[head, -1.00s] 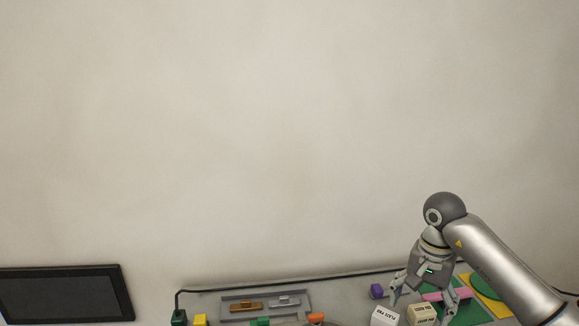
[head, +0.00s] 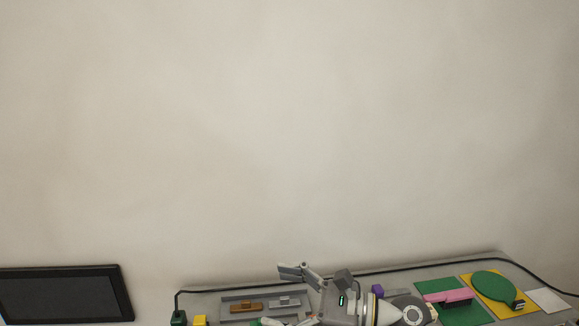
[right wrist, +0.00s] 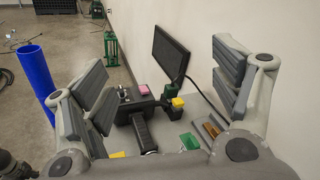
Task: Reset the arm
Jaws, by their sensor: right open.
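My right gripper (head: 298,296) is at the bottom middle of the head view, turned sideways with its fingers toward the left. Its fingers are spread wide apart with nothing between them. They are near the right end of a grey tray (head: 228,300) that holds a brown piece (head: 246,306) and a grey piece (head: 284,302). In the right wrist view the two dark-padded fingers (right wrist: 165,95) stand well apart, with the cart's equipment seen in the gap beyond. My left gripper is in neither view.
A black monitor (head: 66,294) stands at the left and shows in the right wrist view (right wrist: 171,52). A green mat (head: 452,304), pink piece (head: 450,296) and green disc (head: 494,286) lie at the right. A purple block (head: 377,290) sits behind my arm. A blue pipe (right wrist: 36,80) stands beyond.

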